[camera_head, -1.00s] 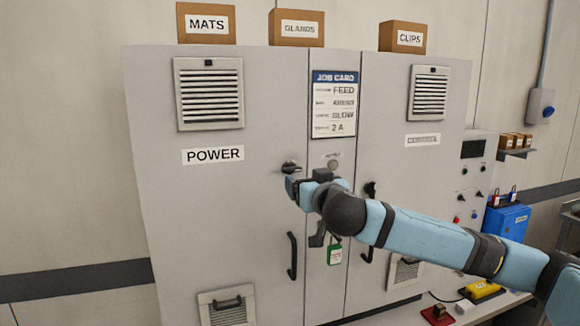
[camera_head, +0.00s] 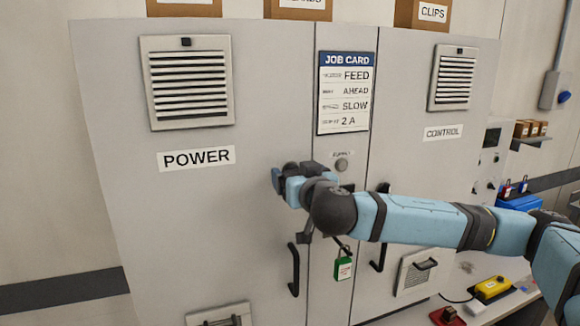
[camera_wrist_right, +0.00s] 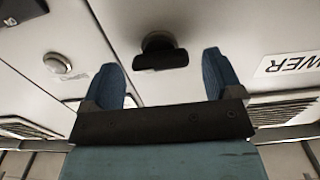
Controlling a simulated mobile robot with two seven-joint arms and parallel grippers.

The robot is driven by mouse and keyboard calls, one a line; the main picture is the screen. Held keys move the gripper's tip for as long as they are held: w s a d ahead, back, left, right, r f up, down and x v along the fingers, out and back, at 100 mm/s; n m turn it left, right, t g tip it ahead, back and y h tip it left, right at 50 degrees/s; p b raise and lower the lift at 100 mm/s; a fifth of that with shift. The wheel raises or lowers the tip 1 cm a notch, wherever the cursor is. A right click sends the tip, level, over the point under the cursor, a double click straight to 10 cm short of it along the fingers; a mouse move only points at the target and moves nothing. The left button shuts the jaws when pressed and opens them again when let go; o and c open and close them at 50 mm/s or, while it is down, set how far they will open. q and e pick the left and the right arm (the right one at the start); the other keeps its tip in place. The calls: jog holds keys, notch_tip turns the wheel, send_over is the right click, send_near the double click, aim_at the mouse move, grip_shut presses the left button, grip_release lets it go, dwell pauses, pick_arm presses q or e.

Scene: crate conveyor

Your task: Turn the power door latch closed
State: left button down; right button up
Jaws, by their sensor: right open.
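The grey POWER door (camera_head: 190,235) stands shut on the left of the cabinet. Its latch (camera_wrist_right: 160,52) is a dark knob with a bar-shaped handle, lying crosswise in the right wrist view. My right gripper (camera_wrist_right: 160,80) is open, one blue finger to each side of the latch handle, which lies just ahead of the fingertips; I see no contact. In the head view my right gripper (camera_head: 279,182) is at the door's right edge and largely hides the latch. My left gripper is out of view.
A round lock (camera_head: 342,165) sits on the centre strip below the job card (camera_head: 343,92). A green padlock (camera_head: 343,267) hangs below my wrist. Door handles (camera_head: 294,270) stick out nearby. The CONTROL door (camera_head: 420,165) is to the right.

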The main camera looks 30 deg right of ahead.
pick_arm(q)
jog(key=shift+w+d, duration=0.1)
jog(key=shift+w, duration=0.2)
pick_arm(e)
jog(key=shift+w, duration=0.25)
jog(key=shift+s+r, duration=0.1)
jog(key=shift+c, duration=0.9)
jog(key=c, duration=0.7)
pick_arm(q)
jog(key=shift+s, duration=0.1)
pick_arm(e)
jog(key=shift+c, duration=0.2)
